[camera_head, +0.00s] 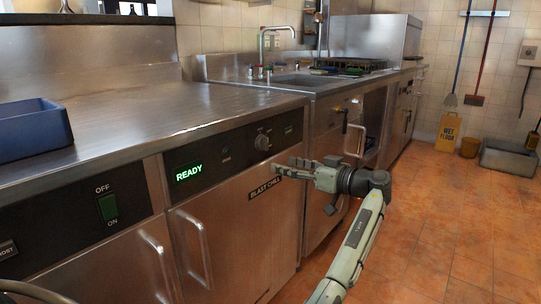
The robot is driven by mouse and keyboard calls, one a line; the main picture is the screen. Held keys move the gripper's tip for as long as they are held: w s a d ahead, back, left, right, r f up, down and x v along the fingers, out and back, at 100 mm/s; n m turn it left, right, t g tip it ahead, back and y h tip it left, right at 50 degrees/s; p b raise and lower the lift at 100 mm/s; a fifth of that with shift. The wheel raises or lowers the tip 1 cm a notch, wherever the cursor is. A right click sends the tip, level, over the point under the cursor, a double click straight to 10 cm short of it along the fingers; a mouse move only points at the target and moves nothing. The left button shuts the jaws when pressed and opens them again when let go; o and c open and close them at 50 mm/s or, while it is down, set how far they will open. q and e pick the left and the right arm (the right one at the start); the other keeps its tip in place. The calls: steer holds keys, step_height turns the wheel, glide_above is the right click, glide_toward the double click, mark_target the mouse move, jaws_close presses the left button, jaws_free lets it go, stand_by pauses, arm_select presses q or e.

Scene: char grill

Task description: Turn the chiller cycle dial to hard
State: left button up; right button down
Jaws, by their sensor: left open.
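The chiller's dark control panel (215,162) is on the front of the steel counter. It carries a round dial (262,142), with a green "READY" display (188,173) to its left. The dial's pointer and markings are too small to read. A "BLAST CHILL" label (265,187) is on the door below.
A vertical door handle (199,250) sticks out below the display. A green on/off switch (108,207) is on the panel at left. A blue bin (30,128) stands on the counter. A sink and grill are farther back. The tiled floor at right is mostly clear, with a yellow sign (448,131) beyond.

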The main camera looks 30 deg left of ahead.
mark_target(268, 143)
arm_select(q)
steer(key=shift+n+g+y, duration=0.3)
steer(key=shift+n+y, duration=0.1)
steer(key=shift+n, duration=0.3)
steer(key=a+r, duration=0.2)
steer(key=w+a+r, duration=0.1)
steer(key=a+r, duration=0.1)
steer(key=a, duration=0.1)
steer(key=shift+r+p, duration=0.15)
steer(key=shift+p, duration=0.2)
steer(key=shift+w+a, duration=0.15)
steer(key=shift+a, duration=0.65)
arm_select(e)
steer(key=shift+s+d+f+g+h, duration=0.5)
steer(key=shift+s+d+f+g, duration=0.3)
steer(key=shift+d+f, duration=0.2)
arm_select(q)
steer(key=shift+c, duration=0.6)
steer(key=c, duration=1)
arm_select(e)
steer(key=shift+w, duration=0.1)
